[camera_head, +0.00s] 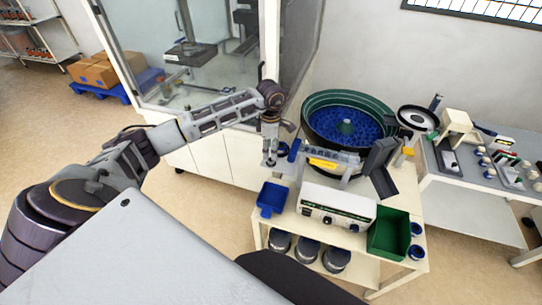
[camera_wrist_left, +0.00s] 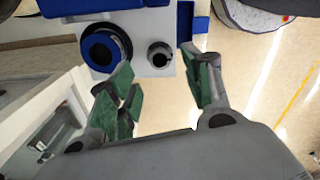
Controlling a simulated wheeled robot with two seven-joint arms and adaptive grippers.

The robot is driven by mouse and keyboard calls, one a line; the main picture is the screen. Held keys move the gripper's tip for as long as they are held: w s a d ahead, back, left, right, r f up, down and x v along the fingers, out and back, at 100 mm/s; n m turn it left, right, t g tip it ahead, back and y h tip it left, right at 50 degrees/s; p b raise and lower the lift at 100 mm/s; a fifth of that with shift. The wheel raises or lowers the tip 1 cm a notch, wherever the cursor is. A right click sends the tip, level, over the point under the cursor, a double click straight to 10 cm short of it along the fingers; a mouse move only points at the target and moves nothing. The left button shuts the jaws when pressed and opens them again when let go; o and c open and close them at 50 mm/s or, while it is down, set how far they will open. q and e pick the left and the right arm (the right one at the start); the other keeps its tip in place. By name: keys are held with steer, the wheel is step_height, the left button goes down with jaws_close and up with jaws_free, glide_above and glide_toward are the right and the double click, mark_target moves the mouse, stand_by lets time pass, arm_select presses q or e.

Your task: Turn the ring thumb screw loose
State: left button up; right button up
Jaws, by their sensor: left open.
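My left gripper (camera_head: 269,158) hangs down at the left end of the bowl feeder's track in the head view. In the left wrist view the gripper (camera_wrist_left: 160,88) is open, with its two green-padded fingers apart and nothing between them. Beyond the fingertips is a pale plate with a small grey round part (camera_wrist_left: 160,54) with a dark hole, and a larger blue ring (camera_wrist_left: 101,47) with a dark centre to its left. I cannot tell for certain which is the ring thumb screw. The small grey part lies between the finger directions, apart from both fingers.
The bowl feeder (camera_head: 345,120) with blue parts stands behind a white control box (camera_head: 337,208). A blue bin (camera_head: 271,198) and a green bin (camera_head: 388,234) flank the box. A glass-walled cabinet (camera_head: 150,60) stands behind my arm. A second workbench (camera_head: 470,208) is at right.

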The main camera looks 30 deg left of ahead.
mark_target(271, 161)
arm_select(q)
steer(key=shift+f+p, duration=0.3)
steer(key=shift+f, duration=2.1)
steer(key=shift+c, duration=0.2)
steer(key=c, duration=1)
